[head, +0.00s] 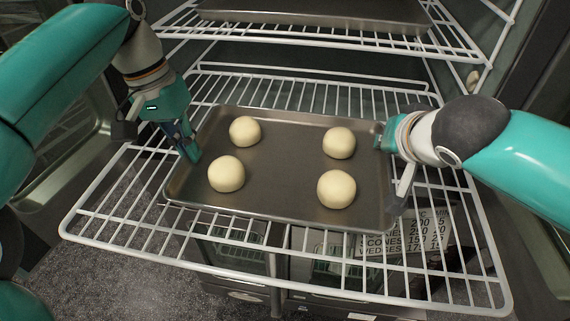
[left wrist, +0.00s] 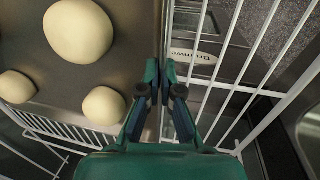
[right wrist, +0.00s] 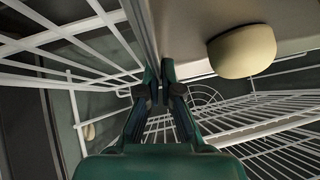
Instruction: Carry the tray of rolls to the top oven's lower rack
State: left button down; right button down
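The grey metal tray (head: 285,185) holds several pale round rolls, two at the left (head: 227,174) and two at the right (head: 337,189). It lies over the pulled-out lower wire rack (head: 130,215), slightly turned; I cannot tell whether its whole underside touches the wires. My left gripper (head: 190,150) is at the tray's left rim; in the left wrist view its fingers (left wrist: 165,75) close on the rim. My right gripper (head: 382,138) is at the right rim; in the right wrist view its fingers (right wrist: 163,80) close on the rim, partly hidden.
An upper wire rack (head: 340,38) with another dark tray (head: 320,12) sits above and behind. The oven's side walls stand close on both sides. A card with printed words and numbers (head: 405,238) shows below the rack. Bare rack lies in front of and behind the tray.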

pick_arm(q)
jog(key=c, duration=1.7)
grip_release()
jog(key=shift+a+f, duration=0.1)
jog(key=shift+f, duration=0.05)
jog(key=shift+c, duration=0.2)
pick_arm(e)
jog(key=c, duration=1.7)
grip_release()
jog(key=shift+d+f, duration=0.1)
jog(key=shift+c, duration=0.2)
pick_arm(q)
jog(key=o, duration=0.4)
pick_arm(e)
jog(key=o, duration=0.4)
jog(key=v, duration=1.2)
pick_arm(q)
jog(key=shift+s, duration=0.1)
pick_arm(e)
jog(key=shift+f, duration=0.1)
